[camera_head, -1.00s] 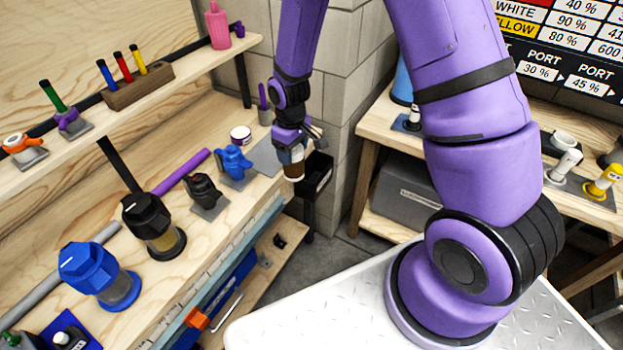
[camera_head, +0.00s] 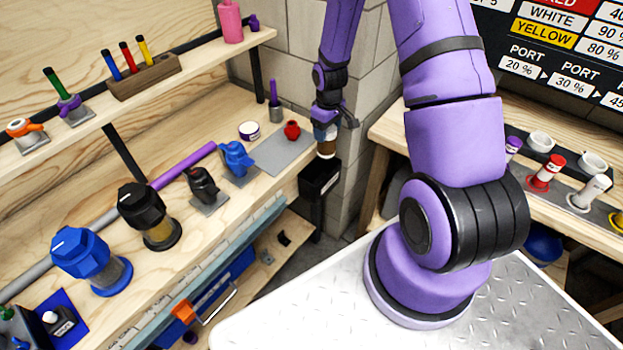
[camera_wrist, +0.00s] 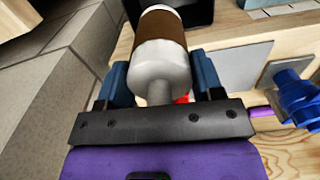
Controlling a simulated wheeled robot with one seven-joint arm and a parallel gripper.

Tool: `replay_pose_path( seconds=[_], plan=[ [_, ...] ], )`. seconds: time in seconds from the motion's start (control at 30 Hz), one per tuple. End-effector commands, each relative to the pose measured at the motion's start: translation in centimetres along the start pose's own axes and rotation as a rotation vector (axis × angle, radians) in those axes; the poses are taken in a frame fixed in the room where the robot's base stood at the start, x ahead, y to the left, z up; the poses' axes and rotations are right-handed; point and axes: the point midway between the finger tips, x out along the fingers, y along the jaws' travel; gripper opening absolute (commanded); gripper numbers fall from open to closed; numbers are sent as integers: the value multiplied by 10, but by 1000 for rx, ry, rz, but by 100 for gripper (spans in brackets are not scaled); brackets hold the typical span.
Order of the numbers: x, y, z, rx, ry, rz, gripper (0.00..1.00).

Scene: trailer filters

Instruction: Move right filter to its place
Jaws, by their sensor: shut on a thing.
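My gripper (camera_head: 325,124) is shut on a filter (camera_head: 326,147) with a white end and a brown band. In the head view the filter hangs just above a black bin (camera_head: 319,180) at the right end of the workbench. In the wrist view the filter (camera_wrist: 159,62) sits between the two blue fingers, its white end toward the palm. On the bench stand a black-capped filter housing (camera_head: 150,214) and a blue-capped filter housing (camera_head: 92,261), both upright with clear bowls.
A grey plate (camera_head: 280,152) with a small red object (camera_head: 292,130) lies beside the bin. Blue (camera_head: 237,160) and black (camera_head: 203,184) valves stand left of it. A shelf (camera_head: 200,65) runs above the bench, and a brick wall (camera_head: 375,90) rises behind the bin.

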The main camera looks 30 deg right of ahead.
Motion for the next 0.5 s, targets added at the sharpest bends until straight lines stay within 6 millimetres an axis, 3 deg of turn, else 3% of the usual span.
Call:
replay_pose_path(
  seconds=[0.5],
  plan=[
    [48,0,0,1,-2,-1,36]
  ],
)
